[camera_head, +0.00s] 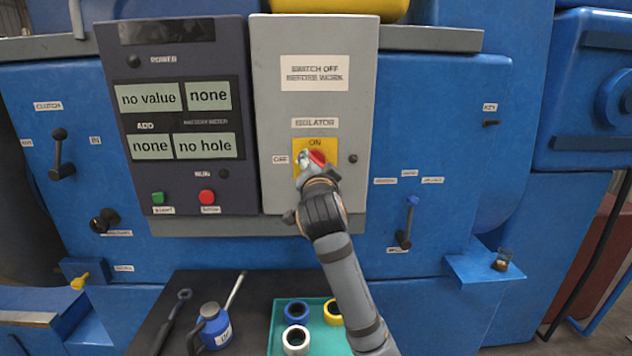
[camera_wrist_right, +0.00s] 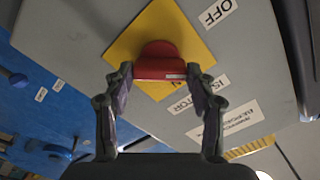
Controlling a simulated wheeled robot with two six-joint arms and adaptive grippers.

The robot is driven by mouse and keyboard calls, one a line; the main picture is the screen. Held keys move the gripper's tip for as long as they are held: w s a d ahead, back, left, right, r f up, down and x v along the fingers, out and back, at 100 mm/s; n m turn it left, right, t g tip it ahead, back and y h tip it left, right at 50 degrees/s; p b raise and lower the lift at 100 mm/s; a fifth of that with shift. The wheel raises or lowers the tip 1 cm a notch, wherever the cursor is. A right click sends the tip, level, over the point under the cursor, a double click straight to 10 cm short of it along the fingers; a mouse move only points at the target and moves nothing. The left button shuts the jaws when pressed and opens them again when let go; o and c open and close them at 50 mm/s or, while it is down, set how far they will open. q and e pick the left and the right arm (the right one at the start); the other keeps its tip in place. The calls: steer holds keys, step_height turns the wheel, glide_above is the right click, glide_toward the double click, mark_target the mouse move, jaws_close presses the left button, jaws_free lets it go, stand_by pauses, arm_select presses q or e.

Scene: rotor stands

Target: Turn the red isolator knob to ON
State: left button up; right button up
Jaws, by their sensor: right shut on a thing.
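The red isolator knob (camera_head: 318,157) sits on a yellow plate (camera_head: 330,172) on the grey isolator box (camera_head: 270,90). "ON" is printed above the knob and an "OFF" label (camera_head: 280,159) is to its left. My right gripper (camera_head: 309,160) is at the knob and covers part of it. In the right wrist view the knob (camera_wrist_right: 160,62) is between the two fingertips of my right gripper (camera_wrist_right: 160,76), which is shut on it. A pale line shows on the knob's near face. The knob's exact angle is hard to tell. My left gripper is not in view.
A dark panel (camera_head: 240,120) with displays and green and red buttons is left of the box. A lever (camera_head: 410,220) is at the right. Below are a dark mat (camera_head: 255,285) with tools and a blue can (camera_head: 213,328), and a teal tray (camera_head: 275,335) with tape rolls.

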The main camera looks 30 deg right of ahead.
steer(key=shift+f+m+b, duration=0.1)
steer(key=shift+m+b, duration=4.6)
steer(key=shift+b, duration=0.3)
steer(key=o, duration=1.2)
steer(key=shift+c, duration=0.2)
steer(key=v, duration=0.7)
steer(key=shift+s, duration=0.3)
